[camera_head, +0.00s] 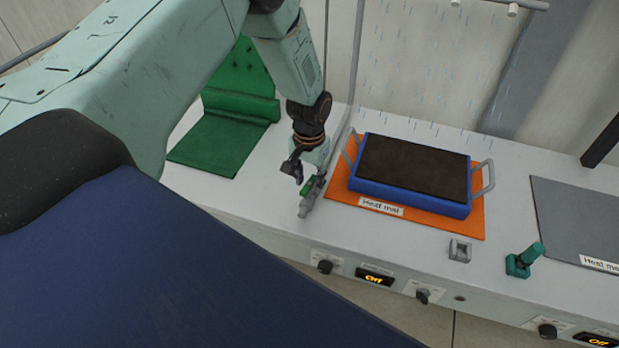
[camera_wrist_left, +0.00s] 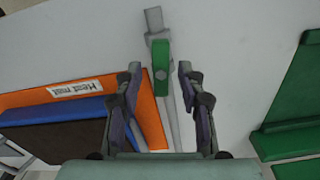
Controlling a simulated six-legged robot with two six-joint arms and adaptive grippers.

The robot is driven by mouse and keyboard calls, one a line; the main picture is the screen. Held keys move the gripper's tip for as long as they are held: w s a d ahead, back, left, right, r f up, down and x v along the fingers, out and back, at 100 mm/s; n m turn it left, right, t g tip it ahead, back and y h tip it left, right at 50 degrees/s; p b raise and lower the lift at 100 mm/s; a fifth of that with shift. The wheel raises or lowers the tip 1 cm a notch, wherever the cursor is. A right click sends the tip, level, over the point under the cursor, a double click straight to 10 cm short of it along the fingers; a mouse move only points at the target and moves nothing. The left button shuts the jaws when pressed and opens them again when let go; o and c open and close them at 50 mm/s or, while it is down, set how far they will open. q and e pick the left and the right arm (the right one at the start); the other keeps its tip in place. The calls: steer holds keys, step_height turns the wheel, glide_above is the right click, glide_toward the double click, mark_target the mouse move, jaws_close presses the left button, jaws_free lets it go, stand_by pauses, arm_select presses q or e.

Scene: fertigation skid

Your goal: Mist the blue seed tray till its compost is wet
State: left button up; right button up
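The blue seed tray (camera_head: 408,194), with dark brown compost (camera_head: 412,165) and a grey handle at each end, sits on an orange heat mat (camera_head: 338,194). Light blue mist streaks fall over and behind it. Left of the tray is a grey valve pipe (camera_head: 305,209) with a green lever (camera_head: 307,187). In the left wrist view the lever (camera_wrist_left: 160,62) lies along the pipe. My left gripper (camera_head: 297,173) is at the lever, its fingers apart on either side with visible gaps. The tray's blue edge (camera_wrist_left: 55,112) also shows there. My right gripper is not in view.
A mist bar with nozzles (camera_head: 512,9) is at the top. Knobs and displays reading Off (camera_head: 374,277) line the front.

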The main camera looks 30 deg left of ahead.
arm_select(q)
steer(key=shift+s+r, duration=0.1)
steer(key=shift+s, duration=0.05)
steer(key=shift+w+a+f, duration=0.1)
steer(key=shift+w+f, duration=0.1)
steer(key=shift+w, duration=0.1)
steer(key=c, duration=0.4)
steer(key=shift+c, duration=0.7)
steer(key=shift+s, duration=0.1)
jaws_close()
